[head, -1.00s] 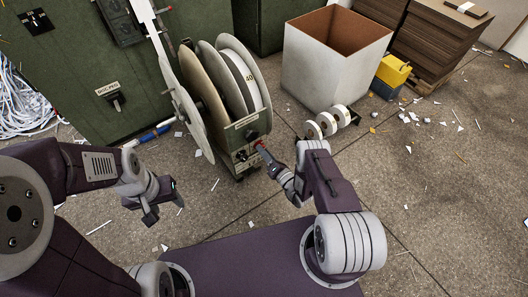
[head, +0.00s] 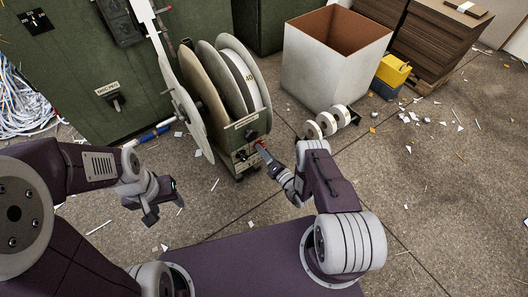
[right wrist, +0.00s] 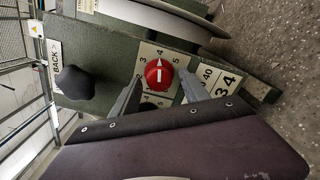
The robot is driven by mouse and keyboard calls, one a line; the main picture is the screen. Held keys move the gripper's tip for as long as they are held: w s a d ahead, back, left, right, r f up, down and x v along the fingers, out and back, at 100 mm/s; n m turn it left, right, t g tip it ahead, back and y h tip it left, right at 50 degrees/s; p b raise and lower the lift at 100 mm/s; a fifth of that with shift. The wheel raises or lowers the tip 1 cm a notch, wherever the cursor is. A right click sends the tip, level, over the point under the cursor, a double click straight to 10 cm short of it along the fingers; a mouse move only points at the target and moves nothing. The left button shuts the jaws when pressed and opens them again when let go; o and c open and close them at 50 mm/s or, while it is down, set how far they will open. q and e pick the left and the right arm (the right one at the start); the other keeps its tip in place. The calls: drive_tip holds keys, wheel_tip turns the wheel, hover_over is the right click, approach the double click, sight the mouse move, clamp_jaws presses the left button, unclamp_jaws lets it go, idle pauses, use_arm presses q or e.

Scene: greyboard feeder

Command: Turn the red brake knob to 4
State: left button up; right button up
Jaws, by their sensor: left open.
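The red brake knob (right wrist: 158,74) sits on a pale numbered dial plate (right wrist: 149,57) in the right wrist view. Its white mark stands upright in the picture and points toward the 4, between 3 and 5. My right gripper (right wrist: 160,77) is open, with one finger on each side of the knob and gaps showing between fingers and knob. In the head view the knob (head: 259,143) is small on the front of the green feeder (head: 245,162), at the tip of my right gripper (head: 263,149). My left gripper (head: 150,213) is open and empty, away from the feeder.
A black knob (right wrist: 75,83) stands beside the dial plate. Large reel discs (head: 240,70) rise above the feeder. A green cabinet (head: 70,80) is at left, an open white box (head: 320,75) behind at right. Paper scraps litter the floor.

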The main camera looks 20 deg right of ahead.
drive_tip(key=p+v, duration=0.3)
drive_tip(key=v, duration=0.6)
drive_tip(key=shift+p, duration=0.4)
drive_tip(key=shift+r, duration=0.1)
